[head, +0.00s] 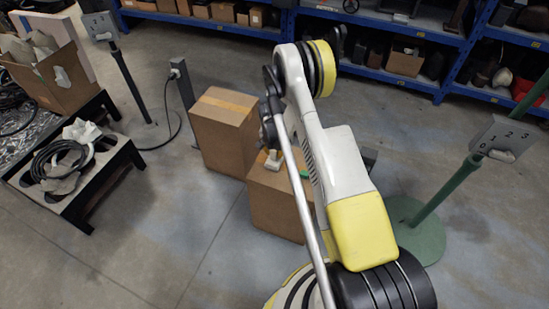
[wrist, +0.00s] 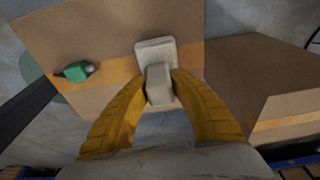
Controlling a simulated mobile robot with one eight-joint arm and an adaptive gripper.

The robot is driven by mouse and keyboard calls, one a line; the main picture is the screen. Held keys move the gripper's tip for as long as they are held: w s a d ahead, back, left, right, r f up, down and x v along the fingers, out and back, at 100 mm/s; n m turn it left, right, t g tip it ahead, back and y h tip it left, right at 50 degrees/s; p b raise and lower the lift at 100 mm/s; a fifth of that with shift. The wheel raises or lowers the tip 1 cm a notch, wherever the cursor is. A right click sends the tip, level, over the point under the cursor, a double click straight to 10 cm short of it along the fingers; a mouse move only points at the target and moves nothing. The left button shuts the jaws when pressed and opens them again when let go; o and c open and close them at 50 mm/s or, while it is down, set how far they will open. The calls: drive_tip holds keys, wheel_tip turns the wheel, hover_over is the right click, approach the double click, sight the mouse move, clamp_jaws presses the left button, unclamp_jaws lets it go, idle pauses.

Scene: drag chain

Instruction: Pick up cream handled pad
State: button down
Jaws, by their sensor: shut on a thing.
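The cream handled pad (wrist: 155,51) is in the upper middle of the wrist view, on top of a cardboard box (wrist: 105,30). Its blocky handle stands between the two yellow fingers of my gripper (wrist: 159,86). The fingers are closed on the handle from both sides. In the head view a small part of the pad (head: 273,160) shows on the nearer box (head: 273,205), beside my arm. I cannot tell whether the pad touches the box top or is slightly raised.
A green object (wrist: 76,71) lies on the same box, left of the pad. A second cardboard box (head: 222,130) stands close by. A green post with a numbered sign (head: 504,137) is at right. Blue shelves (head: 430,86) line the back.

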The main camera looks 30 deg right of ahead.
drive_tip(key=shift+r, duration=0.1)
drive_tip(key=shift+r+p, duration=0.3)
drive_tip(key=shift+r, duration=0.05)
drive_tip(key=r+p, duration=0.1)
drive_tip(key=r, duration=0.1)
drive_tip(key=r+p, duration=0.1)
drive_tip(key=r, duration=0.1)
drive_tip(key=shift+s+d, duration=0.2)
drive_tip(key=s+d+r+p, duration=0.4)
drive_tip(key=s+d+r, duration=0.2)
drive_tip(key=s+d, duration=0.2)
drive_tip(key=c, duration=2.1)
unclamp_jaws()
drive_tip(key=shift+a, duration=0.1)
drive_tip(key=shift+w, duration=0.1)
clamp_jaws()
